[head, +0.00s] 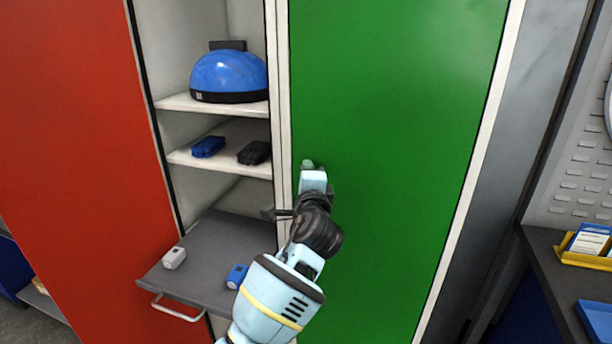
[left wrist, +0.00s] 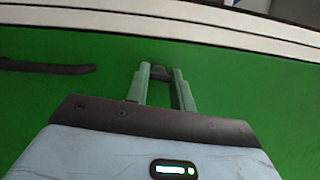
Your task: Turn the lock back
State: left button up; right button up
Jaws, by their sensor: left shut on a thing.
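The lock (left wrist: 160,73) is a small dark knob on the green cabinet door (head: 395,120), seen between the fingertips in the left wrist view. My left gripper (head: 309,165) is at the left edge of the green door, and it also shows in the left wrist view (left wrist: 162,80). Its two greenish fingers are shut on the lock, one on each side of it. In the head view the gripper and wrist hide the lock. How far the lock is turned is hard to tell. My right gripper is in neither view.
A dark bar handle (left wrist: 45,67) is on the green door beside the gripper. Left of it is an open compartment with a blue helmet (head: 228,74), a blue device (head: 208,146) and a black device (head: 254,152). A pulled-out grey tray (head: 215,250) holds white (head: 174,257) and blue (head: 237,276) devices.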

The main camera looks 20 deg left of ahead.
pick_arm(q)
jog(key=shift+r+n, duration=0.1)
jog(key=shift+n, duration=0.6)
jog(key=o, duration=1)
jog(key=shift+s, duration=0.1)
jog(key=v, duration=0.7)
jog(key=shift+s+d+r, duration=0.1)
jog(key=shift+s+d, duration=0.05)
jog(key=shift+s, duration=0.15)
jog(key=shift+g, duration=0.3)
